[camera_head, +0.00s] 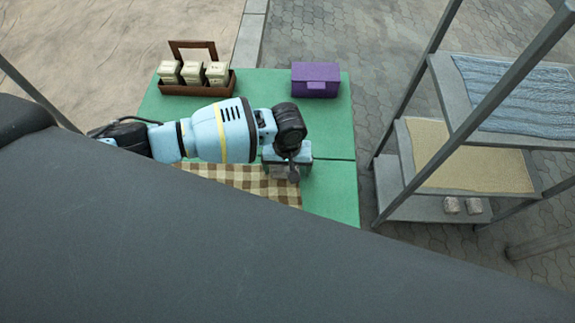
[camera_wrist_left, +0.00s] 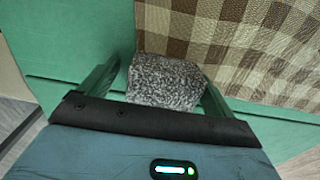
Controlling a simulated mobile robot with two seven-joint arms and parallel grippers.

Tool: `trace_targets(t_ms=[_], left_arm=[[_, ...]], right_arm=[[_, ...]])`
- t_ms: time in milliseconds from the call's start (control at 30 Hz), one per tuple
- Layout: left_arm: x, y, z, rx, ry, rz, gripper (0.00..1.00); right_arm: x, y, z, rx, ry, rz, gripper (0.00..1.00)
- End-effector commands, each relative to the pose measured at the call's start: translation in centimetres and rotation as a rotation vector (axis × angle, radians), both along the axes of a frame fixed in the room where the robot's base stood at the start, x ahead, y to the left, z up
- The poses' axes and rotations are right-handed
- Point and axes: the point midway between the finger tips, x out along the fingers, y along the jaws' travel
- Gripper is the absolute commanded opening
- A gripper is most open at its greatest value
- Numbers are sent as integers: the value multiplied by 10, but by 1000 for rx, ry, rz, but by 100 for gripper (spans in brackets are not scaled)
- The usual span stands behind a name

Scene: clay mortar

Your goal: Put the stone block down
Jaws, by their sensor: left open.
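The stone block (camera_wrist_left: 165,82) is speckled grey and sits between the two fingers of my left gripper (camera_wrist_left: 162,88) in the left wrist view. The fingers are open, one on each side of it; whether either touches it I cannot tell. The block is at the edge of the brown and cream checked cloth (camera_wrist_left: 235,45), over the green table (camera_wrist_left: 60,40). In the head view my left gripper (camera_head: 287,166) is low over the table at the cloth's right end, and the block is mostly hidden there. My right gripper does not show.
A brown wooden carrier (camera_head: 197,88) with several cream boxes (camera_head: 193,71) stands at the table's back left. A purple box (camera_head: 316,80) stands at the back right. A grey shelf rack (camera_head: 440,130) stands right of the table. The table's right part is clear.

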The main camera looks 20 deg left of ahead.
Motion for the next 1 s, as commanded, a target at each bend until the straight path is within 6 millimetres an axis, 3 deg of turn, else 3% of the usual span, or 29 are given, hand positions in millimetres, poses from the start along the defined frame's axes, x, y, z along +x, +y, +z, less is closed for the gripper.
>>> trace_targets(t_ms=[267, 700, 1000], left_arm=[[2, 1, 10, 2, -5, 0, 90], [2, 0, 97, -1, -8, 1, 90], [1, 0, 130, -1, -3, 1, 90]], right_arm=[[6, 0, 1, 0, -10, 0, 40], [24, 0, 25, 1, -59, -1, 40], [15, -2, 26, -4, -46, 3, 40]])
